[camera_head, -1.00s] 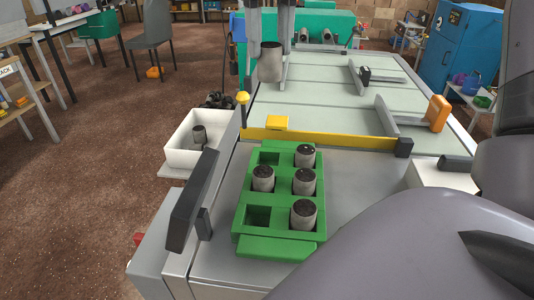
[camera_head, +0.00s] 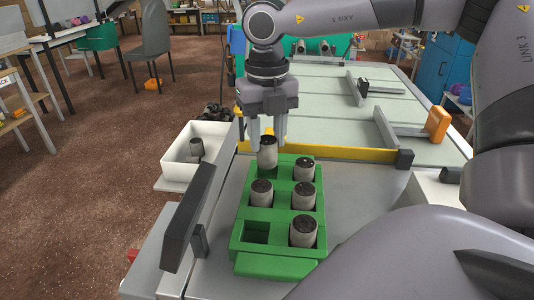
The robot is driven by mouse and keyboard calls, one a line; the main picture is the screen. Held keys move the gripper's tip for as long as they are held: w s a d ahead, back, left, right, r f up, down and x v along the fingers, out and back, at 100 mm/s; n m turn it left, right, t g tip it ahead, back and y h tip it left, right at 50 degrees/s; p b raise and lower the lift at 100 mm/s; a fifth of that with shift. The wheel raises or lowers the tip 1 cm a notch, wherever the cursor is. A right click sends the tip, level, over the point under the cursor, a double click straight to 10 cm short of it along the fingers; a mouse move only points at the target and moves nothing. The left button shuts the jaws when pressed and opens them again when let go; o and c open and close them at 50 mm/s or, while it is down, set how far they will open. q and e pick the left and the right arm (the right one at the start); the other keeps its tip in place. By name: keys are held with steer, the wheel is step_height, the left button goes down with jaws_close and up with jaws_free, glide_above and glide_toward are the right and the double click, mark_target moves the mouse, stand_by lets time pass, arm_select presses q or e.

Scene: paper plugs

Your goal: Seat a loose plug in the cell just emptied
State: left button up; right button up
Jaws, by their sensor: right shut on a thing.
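The green tray (camera_head: 282,223) sits on the grey machine bed, with its cells in two columns. My right gripper (camera_head: 267,146) points down over the far left cell. It is shut on a grey paper plug (camera_head: 267,154) with a dark top, upright at that cell; I cannot tell how deep it sits. Plugs stand in the middle left cell (camera_head: 261,193) and in the right column: far (camera_head: 304,170), middle (camera_head: 303,196) and near (camera_head: 303,231). The near left cell (camera_head: 256,232) is empty. My left gripper is not in view.
A white bin (camera_head: 178,168) left of the machine holds a loose plug (camera_head: 197,148). A yellow bar (camera_head: 345,153) crosses behind the tray. A dark upright plate (camera_head: 188,215) stands close to the tray's left. The bed right of the tray is free.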

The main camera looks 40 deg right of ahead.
mark_target(267, 155)
steer(key=shift+f, duration=2.25)
steer(key=shift+f+b, duration=0.25)
steer(key=shift+b, duration=0.05)
steer(key=o, duration=1)
steer(key=shift+r, duration=0.15)
steer(key=shift+o, duration=0.2)
step_height(267, 155, up, 12)
steer(key=shift+r+p, duration=0.15)
steer(key=shift+p, duration=0.25)
